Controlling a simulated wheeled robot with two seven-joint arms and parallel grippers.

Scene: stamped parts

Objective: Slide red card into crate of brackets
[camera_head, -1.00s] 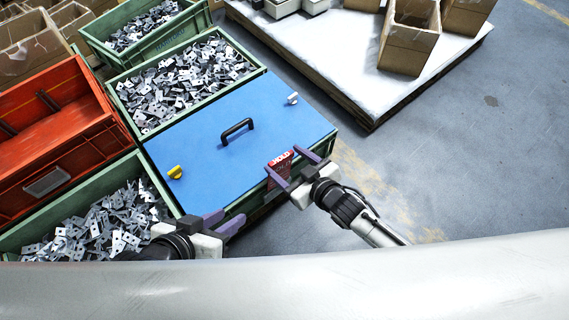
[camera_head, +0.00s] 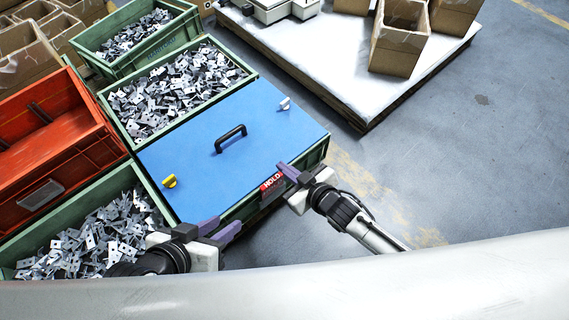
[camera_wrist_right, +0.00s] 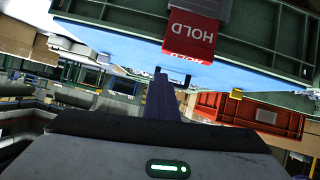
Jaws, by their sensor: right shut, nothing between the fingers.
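The red card (camera_head: 271,182), lettered HOLD, is upright at the near right side of the blue-lidded green crate (camera_head: 318,155). In the right wrist view the card (camera_wrist_right: 192,32) shows against the green crate wall, with a grey piece over its far end. My right gripper (camera_head: 285,170) is shut and empty, close beside the card; whether they touch is unclear. My left gripper (camera_head: 219,228) is open and empty at the crate's near corner. Open green crates of metal brackets stand behind (camera_head: 243,72) and at lower left (camera_head: 150,190). The lid hides what its crate holds.
The blue lid (camera_head: 200,130) bears a black handle (camera_head: 230,138), a yellow knob (camera_head: 169,181) and a white knob (camera_head: 285,103). A red crate (camera_head: 60,165) stands left. A pallet with cardboard boxes (camera_head: 400,45) is at the back right. The floor at right is clear.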

